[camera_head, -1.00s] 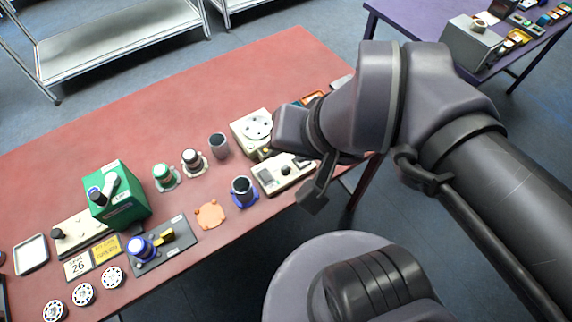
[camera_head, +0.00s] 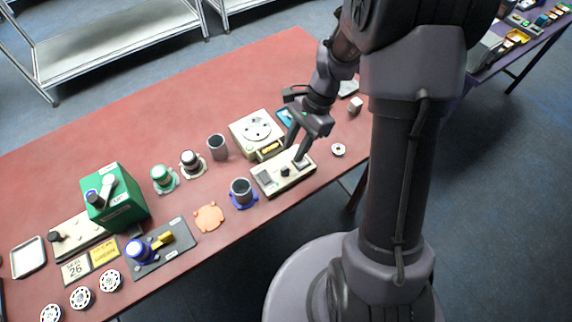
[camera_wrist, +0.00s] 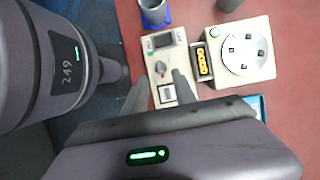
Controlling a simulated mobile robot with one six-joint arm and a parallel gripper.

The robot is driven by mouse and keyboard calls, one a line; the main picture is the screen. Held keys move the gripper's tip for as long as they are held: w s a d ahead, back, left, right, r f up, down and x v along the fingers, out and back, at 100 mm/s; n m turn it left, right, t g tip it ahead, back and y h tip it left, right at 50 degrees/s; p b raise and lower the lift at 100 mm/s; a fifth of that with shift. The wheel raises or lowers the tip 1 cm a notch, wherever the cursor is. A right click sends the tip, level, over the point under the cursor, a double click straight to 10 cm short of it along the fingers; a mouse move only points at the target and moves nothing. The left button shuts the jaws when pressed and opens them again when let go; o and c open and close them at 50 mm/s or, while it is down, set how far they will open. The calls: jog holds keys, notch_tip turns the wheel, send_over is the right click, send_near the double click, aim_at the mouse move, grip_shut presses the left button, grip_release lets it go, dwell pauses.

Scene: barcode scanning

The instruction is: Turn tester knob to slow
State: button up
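A cream box with a black knob, which I take for the tester (camera_head: 269,191), lies near the table's front edge. Its black knob (camera_head: 285,171) sits mid-box, between a dark window and a small pale square; the knob also shows in the wrist view (camera_wrist: 160,68). The knob's setting is too small to read. My gripper (camera_head: 293,153) points down over the box's right end, with its fingers apart and nothing between them. In the wrist view, my gripper's fingertips (camera_wrist: 158,83) lie either side of the box, close to the knob; I cannot tell whether they touch anything.
A cream device with a round plate and orange display (camera_head: 251,133) stands right behind the box. A dark cup in a blue holder (camera_head: 241,190) is at its left. A small white disc (camera_head: 338,150) lies to its right. The red table (camera_head: 120,140) is clear at the back.

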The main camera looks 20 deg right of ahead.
aim_at(285, 168)
jog(key=b+x, duration=0.2)
jog(key=x, duration=0.4)
jog(key=shift+s+a+f, duration=0.1)
jog(key=shift+a+f, duration=0.05)
jog(key=shift+f, duration=0.25)
grip_shut()
